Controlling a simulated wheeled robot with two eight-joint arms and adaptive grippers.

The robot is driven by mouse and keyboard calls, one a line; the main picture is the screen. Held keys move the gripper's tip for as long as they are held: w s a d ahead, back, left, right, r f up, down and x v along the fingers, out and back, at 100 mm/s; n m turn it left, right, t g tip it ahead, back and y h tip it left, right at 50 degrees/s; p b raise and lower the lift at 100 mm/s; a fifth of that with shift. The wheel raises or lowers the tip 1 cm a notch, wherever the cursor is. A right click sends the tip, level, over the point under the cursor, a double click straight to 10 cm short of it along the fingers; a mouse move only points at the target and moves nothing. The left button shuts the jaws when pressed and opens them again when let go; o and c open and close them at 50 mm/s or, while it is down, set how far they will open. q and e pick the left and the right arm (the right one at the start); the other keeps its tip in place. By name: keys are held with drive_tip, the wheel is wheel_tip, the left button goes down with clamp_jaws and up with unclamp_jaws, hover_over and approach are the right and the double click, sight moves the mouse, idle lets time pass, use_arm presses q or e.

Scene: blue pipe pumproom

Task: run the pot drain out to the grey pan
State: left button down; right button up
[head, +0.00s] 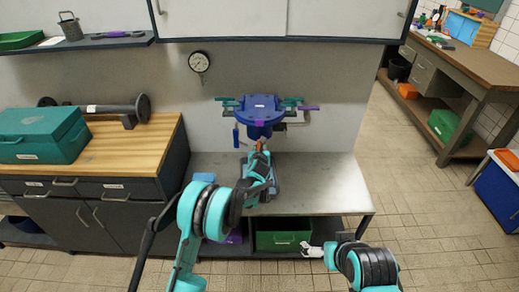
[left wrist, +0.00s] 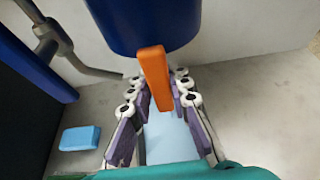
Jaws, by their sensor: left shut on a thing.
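A blue pot (head: 259,112) is mounted on the wall above the steel bench, with teal and purple handles around it. Its blue round underside (left wrist: 140,18) fills the top of the left wrist view. An orange lever-like piece (left wrist: 155,75), which I take for the drain, hangs below it. My left gripper (left wrist: 158,95) is shut on the orange piece, with fingers on both sides. In the head view my left gripper (head: 261,152) is just under the pot. My right gripper (head: 313,250) is low near the bench's front; its jaws are unclear. I cannot make out a grey pan.
The steel bench (head: 322,185) is mostly bare, with a light blue block (head: 204,177) at its left. A green crate (head: 283,240) is on its lower shelf. A wooden counter at left bears a teal toolbox (head: 42,135). A gauge (head: 199,62) is on the wall.

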use_arm(q)
drive_tip(key=c, duration=1.7)
unclamp_jaws()
drive_tip(key=v, duration=1.2)
